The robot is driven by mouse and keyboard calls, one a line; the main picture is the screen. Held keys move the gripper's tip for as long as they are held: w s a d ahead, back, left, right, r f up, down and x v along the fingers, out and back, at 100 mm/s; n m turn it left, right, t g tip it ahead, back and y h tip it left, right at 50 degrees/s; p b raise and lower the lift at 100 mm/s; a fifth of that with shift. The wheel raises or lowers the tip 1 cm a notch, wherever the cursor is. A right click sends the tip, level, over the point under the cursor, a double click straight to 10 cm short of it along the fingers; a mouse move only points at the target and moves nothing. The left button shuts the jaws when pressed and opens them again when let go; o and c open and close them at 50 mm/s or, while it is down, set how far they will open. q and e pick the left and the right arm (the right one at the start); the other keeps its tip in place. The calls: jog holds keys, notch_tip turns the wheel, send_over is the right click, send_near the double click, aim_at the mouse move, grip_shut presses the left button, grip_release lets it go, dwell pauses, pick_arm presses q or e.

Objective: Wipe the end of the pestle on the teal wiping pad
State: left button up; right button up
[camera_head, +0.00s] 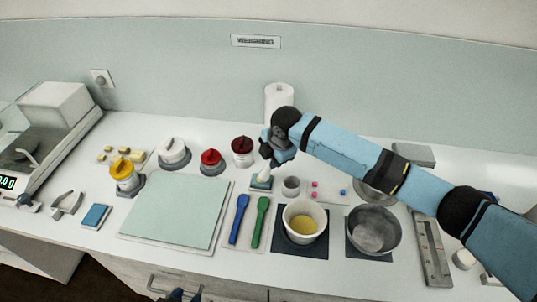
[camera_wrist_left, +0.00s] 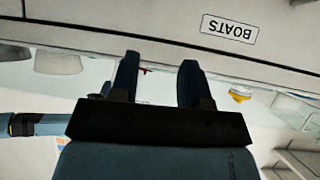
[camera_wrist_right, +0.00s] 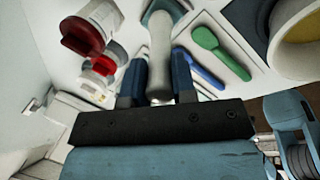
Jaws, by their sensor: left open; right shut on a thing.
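My right gripper (camera_head: 268,158) is shut on the pale pestle (camera_wrist_right: 160,50), which points down towards the teal wiping pad (camera_head: 261,184). The pestle's lower end is over the pad, and in the right wrist view it overlaps the pad (camera_wrist_right: 165,8); I cannot tell whether they touch. The right gripper's fingers (camera_wrist_right: 158,82) stand on either side of the pestle. My left gripper (camera_wrist_left: 158,85) is open and empty, and only its dark tips show at the bottom edge of the head view (camera_head: 183,295).
Right of the pad stand a small grey cup (camera_head: 291,187), a white bowl with yellow contents (camera_head: 305,210) and a grey bowl (camera_head: 374,230). Blue (camera_head: 239,218) and green spatulas (camera_head: 260,222) lie in front. Red-lidded jars (camera_head: 242,146) stand behind left. A pale green mat (camera_head: 175,212) is clear.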

jog(key=shift+d, duration=0.45)
jog(key=shift+w+a, duration=0.15)
jog(key=shift+a, duration=1.1)
jog(key=shift+s+d+p, duration=0.2)
jog(key=shift+d+p, duration=0.6)
jog(key=shift+d, duration=0.45)
jog(key=shift+r, duration=0.1)
notch_tip(320, 180, up, 2)
jog(key=shift+r+p, duration=0.1)
jog(key=shift+p, duration=1.05)
jog(key=shift+r, duration=1.8)
